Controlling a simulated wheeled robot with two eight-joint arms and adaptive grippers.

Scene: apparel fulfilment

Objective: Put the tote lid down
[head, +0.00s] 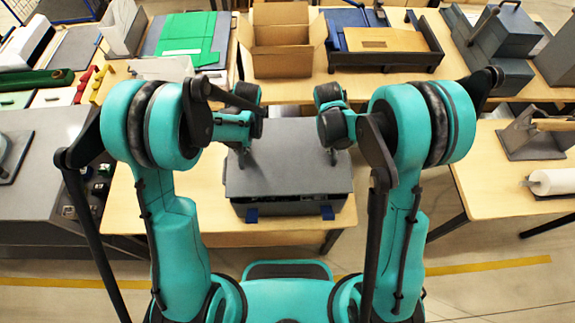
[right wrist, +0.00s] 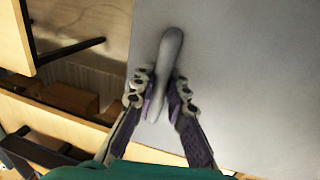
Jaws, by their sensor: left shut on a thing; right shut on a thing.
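The grey tote lid (head: 290,174) lies flat over the dark tote (head: 284,206) on the near wooden table. It appears to rest on the tote, though any small gap is hard to tell. My left gripper (head: 245,155) is at the lid's left side, its fingers mostly hidden by my arm. My right gripper (head: 333,155) is at the lid's right side. In the right wrist view, my right gripper (right wrist: 165,95) is shut on a rounded grey handle (right wrist: 168,60) of the lid. The left handle is not clearly visible.
An open cardboard box (head: 281,45) and a dark tray with a flat cardboard piece (head: 380,39) stand on the table behind. Blue latches (head: 252,215) show on the tote's front. Bare tabletop (head: 180,195) lies left of the tote.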

